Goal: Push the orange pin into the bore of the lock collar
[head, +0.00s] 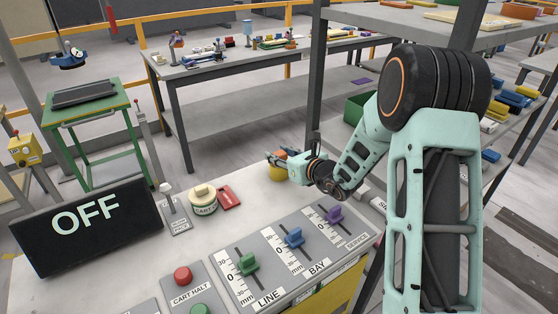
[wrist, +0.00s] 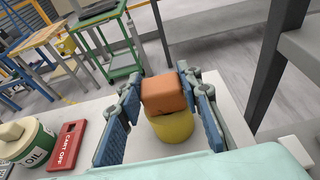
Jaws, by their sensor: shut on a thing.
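The orange pin (wrist: 163,93) shows as a rounded block between the two blue-padded fingers of my gripper (wrist: 161,92), which is shut on it. In the head view, the pin (head: 281,153) is a small orange patch at my gripper (head: 284,158), near the slab's far edge. A yellow round body (wrist: 172,138), which looks like the lock collar, stands directly below the pin; it also shows in the head view (head: 277,173). The bore is hidden, and I cannot tell whether the pin's lower end is inside it.
A cream-and-green round container (head: 203,201) and a red "CART OFF" tag (head: 229,196) lie left of my gripper. Sliders marked LINE (head: 248,263), BAY (head: 293,238) and SERVICE (head: 333,215) stand nearer. A dark grey post (wrist: 280,65) rises close on the right.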

